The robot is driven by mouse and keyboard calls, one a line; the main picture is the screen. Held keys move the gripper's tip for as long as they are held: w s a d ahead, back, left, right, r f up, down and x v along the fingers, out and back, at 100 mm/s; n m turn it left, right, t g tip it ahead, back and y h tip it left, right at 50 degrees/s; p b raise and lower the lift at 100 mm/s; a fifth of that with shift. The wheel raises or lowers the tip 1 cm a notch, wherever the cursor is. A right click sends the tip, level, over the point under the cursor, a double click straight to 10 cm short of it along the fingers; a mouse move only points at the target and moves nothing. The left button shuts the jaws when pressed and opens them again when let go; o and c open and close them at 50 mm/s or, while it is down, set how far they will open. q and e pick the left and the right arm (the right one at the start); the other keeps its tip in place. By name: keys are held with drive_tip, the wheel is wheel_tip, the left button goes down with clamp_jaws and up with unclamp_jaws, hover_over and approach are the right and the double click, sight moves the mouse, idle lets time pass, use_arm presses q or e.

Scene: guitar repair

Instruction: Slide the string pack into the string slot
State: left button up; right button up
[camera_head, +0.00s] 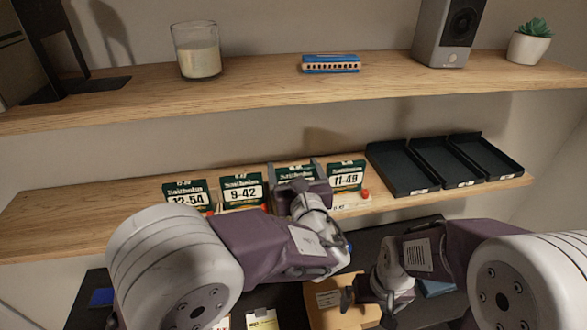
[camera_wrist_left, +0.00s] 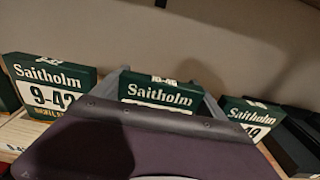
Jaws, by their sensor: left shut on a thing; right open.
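My left gripper (camera_head: 296,172) is shut on a dark green string pack (camera_head: 295,170) at the lower shelf, between the 9-42 pack (camera_head: 242,190) and the 11-49 pack (camera_head: 346,176). In the left wrist view the held pack (camera_wrist_left: 160,93) stands between the two fingers, with its "Saitholm" face partly hidden by my gripper. Its lower part and any slot beneath it are hidden.
A 12-54 pack (camera_head: 186,195) stands at the left of the row. Black trays (camera_head: 402,168) lie at the shelf's right. The upper shelf (camera_head: 270,88) holds a candle glass (camera_head: 196,50), a blue harmonica (camera_head: 331,64), a speaker (camera_head: 447,32) and a plant (camera_head: 530,40).

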use_arm(q)
drive_tip(key=o, duration=1.3)
drive_tip(key=shift+c, duration=0.2)
drive_tip(key=shift+s, duration=0.1)
drive_tip(key=shift+s+d+f, duration=0.1)
drive_tip(key=shift+s, duration=0.2)
drive_tip(key=b+v, duration=0.3)
drive_tip(key=v, duration=0.5)
drive_tip(key=shift+s, duration=0.2)
